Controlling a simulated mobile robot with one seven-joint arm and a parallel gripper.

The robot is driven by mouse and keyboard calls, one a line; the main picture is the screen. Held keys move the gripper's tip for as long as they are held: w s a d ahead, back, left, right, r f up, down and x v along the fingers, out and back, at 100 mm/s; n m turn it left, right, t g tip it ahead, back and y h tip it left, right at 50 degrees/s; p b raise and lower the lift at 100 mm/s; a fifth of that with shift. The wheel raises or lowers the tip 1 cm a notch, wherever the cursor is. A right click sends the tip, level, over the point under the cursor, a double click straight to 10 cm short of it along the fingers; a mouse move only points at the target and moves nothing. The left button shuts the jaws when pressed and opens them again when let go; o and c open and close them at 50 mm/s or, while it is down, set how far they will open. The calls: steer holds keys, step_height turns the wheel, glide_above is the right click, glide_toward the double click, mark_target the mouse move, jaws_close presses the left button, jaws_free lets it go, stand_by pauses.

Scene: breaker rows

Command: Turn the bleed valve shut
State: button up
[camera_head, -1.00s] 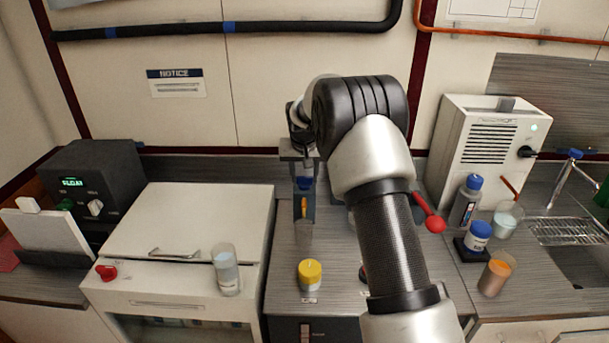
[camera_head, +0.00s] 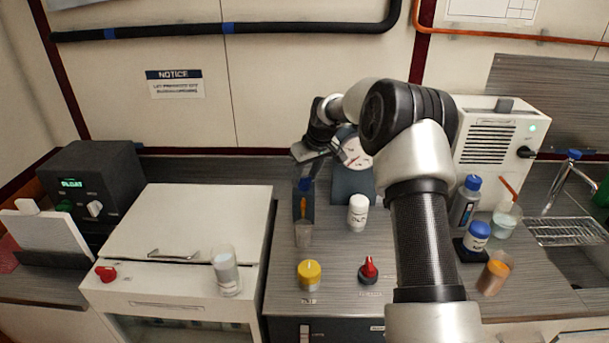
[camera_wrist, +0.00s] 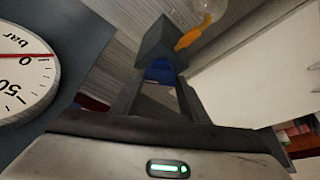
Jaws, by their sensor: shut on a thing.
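The bleed valve, as far as I can tell, is the small blue-topped fitting (camera_head: 305,184) on a dark upright block with an orange part, behind the small clear beaker (camera_head: 303,235). My gripper (camera_head: 307,174) is over its top, tilted and turned. In the wrist view my fingers (camera_wrist: 163,62) close around the blue part (camera_wrist: 160,72), and the orange part (camera_wrist: 188,39) sticks out just beyond them. The fingers hide much of the handle, so its exact angle is unclear. A pressure gauge (camera_head: 354,153) stands just right; its red needle shows near 0 in the wrist view (camera_wrist: 25,57).
A white bottle (camera_head: 357,212), a yellow knob (camera_head: 309,274) and a red knob (camera_head: 369,270) stand on the counter. A white chest (camera_head: 190,225) carrying a clear beaker (camera_head: 226,270) is at left. Bottles, beakers and a white vented box (camera_head: 487,145) are at right.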

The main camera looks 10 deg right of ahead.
steer(key=n+y+p, duration=0.1)
steer(key=n, duration=0.1)
steer(key=n+g, duration=0.1)
steer(key=n, duration=0.2)
steer(key=shift+w+d+r+n+y+p, duration=0.2)
steer(key=shift+n+y+p, duration=0.1)
steer(key=shift+y+p, duration=0.1)
steer(key=n+p, duration=0.1)
steer(key=n, duration=0.1)
steer(key=n+g+p, duration=0.1)
steer(key=shift+n+g+y, duration=0.3)
steer(key=shift+n, duration=0.1)
steer(key=shift+w+f+n+g+p, duration=0.15)
steer(key=shift+n+g+p, duration=0.15)
steer(key=shift+n+p, duration=0.5)
steer(key=o, duration=1.1)
steer(key=shift+c, duration=0.2)
steer(key=v, duration=0.7)
steer(key=shift+d, duration=0.2)
